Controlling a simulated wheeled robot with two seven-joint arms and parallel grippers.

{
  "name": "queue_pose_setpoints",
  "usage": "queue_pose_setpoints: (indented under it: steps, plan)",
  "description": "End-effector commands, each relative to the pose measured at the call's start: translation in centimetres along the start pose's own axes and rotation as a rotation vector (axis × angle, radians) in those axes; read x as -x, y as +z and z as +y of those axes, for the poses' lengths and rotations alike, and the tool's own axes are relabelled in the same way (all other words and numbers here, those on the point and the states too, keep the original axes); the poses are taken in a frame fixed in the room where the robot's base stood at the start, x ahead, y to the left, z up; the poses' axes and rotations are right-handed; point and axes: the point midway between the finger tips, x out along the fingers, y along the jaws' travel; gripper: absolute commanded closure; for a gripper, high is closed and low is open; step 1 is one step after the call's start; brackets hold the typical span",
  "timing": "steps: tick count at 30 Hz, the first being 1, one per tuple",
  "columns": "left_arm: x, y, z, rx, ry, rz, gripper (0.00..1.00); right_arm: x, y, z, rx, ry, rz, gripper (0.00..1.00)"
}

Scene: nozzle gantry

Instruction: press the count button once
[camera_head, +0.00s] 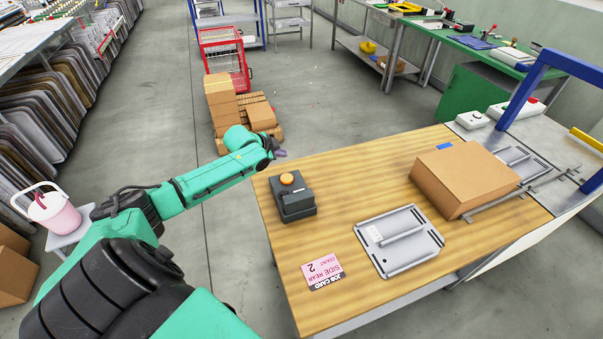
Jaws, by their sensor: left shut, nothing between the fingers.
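The count button is an orange round button (287,179) on top of a dark grey box (294,199) near the left edge of the wooden table. A small light label sits on the box. My left gripper (279,154) is shut and empty, at the table's far left corner, behind and slightly left of the button in the picture. It is apart from the button. My right gripper is not in view.
A pink job card (323,271), a grey metal plate with a raised bar (398,240) and a cardboard box (463,178) lie on the wooden table (375,170). A blue gantry frame (522,92) stands at the right. The tabletop between button and cardboard box is clear.

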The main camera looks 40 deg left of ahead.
Motion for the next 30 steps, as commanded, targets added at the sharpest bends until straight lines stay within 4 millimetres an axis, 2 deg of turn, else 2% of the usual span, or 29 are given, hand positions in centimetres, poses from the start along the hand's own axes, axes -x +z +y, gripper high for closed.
queue_pose_setpoints:
  steps: [10,14,27,30]
  plan:
    - [0.1,-0.2,-0.1,-0.005,0.001,0.003,1.00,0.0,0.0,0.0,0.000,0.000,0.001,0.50]
    - [-0.3,0.1,0.2,-0.005,0.001,0.002,1.00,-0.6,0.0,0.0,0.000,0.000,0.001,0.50]
    - [-4.7,3.3,3.4,-0.005,0.001,0.002,1.00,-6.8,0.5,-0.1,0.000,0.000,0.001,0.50]
    - [-5.4,3.8,3.9,-0.005,0.001,0.002,1.00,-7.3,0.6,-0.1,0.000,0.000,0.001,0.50]
